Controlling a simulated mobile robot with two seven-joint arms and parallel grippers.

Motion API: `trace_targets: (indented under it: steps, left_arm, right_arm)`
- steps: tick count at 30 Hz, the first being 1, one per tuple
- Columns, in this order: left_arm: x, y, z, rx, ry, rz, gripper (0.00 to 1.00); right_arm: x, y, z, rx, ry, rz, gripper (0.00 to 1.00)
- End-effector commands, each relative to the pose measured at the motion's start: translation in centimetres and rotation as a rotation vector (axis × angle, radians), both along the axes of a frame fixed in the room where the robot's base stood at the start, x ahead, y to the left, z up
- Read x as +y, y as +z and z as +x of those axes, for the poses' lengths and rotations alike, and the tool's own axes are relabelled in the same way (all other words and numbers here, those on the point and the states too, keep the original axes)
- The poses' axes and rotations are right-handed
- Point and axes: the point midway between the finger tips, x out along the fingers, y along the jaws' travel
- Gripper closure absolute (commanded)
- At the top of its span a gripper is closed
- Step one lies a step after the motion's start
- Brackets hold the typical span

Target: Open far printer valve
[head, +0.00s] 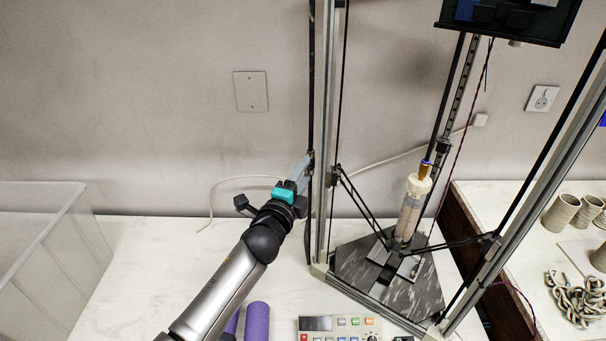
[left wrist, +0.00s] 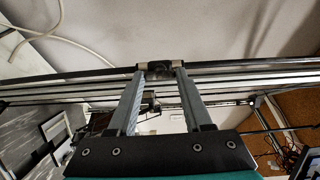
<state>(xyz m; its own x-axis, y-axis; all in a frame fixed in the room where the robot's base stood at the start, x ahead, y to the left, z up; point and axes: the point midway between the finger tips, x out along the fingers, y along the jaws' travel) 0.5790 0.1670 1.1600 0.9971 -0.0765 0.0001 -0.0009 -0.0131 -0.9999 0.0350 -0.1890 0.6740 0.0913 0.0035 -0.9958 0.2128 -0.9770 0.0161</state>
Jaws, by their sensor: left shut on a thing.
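A tall delta printer with a metal frame (head: 325,110) stands on the white table. A clear tube with a white cap and orange tip (head: 410,210) stands upright inside its frame. My left gripper (head: 306,163) is at the printer's left upright, its fingers pointing up and right. In the left wrist view my left gripper (left wrist: 162,75) has its two fingertips on a small dark fitting with pale ends (left wrist: 160,70), on the dark rail. I take this fitting for the valve; in the head view the fingers mostly hide it. My right gripper is not in view.
A translucent bin (head: 45,240) stands at the left. Purple cylinders (head: 257,322) and a control box with coloured buttons (head: 340,328) lie at the front. Clay pots (head: 562,212) and a coiled clay piece (head: 577,297) sit on the right table.

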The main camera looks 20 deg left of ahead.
Motion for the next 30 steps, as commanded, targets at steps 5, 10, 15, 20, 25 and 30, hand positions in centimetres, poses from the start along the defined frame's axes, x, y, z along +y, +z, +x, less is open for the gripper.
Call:
trace_targets:
  steps: [5,10,15,20,25,30]
  left_arm:
    - [0.0,-0.01,-0.01,0.0,0.0,-0.005,1.0]
    - [0.0,-0.01,-0.01,0.0,0.0,-0.004,1.0]
    - [0.0,-0.01,0.0,0.0,0.0,-0.003,0.32]
    - [0.0,0.0,0.0,0.0,0.0,-0.003,0.2]
    - [0.0,-0.01,-0.01,0.0,0.0,-0.002,0.2]
    - [0.08,-0.13,-0.72,0.002,0.0,-0.001,0.2]
  right_arm:
    - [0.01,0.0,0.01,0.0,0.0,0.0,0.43]
    - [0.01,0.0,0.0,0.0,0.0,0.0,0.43]
    - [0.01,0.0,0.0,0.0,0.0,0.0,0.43]
    - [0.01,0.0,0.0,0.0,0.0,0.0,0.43]
    - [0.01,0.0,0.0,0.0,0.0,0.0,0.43]
    - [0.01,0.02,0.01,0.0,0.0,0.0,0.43]
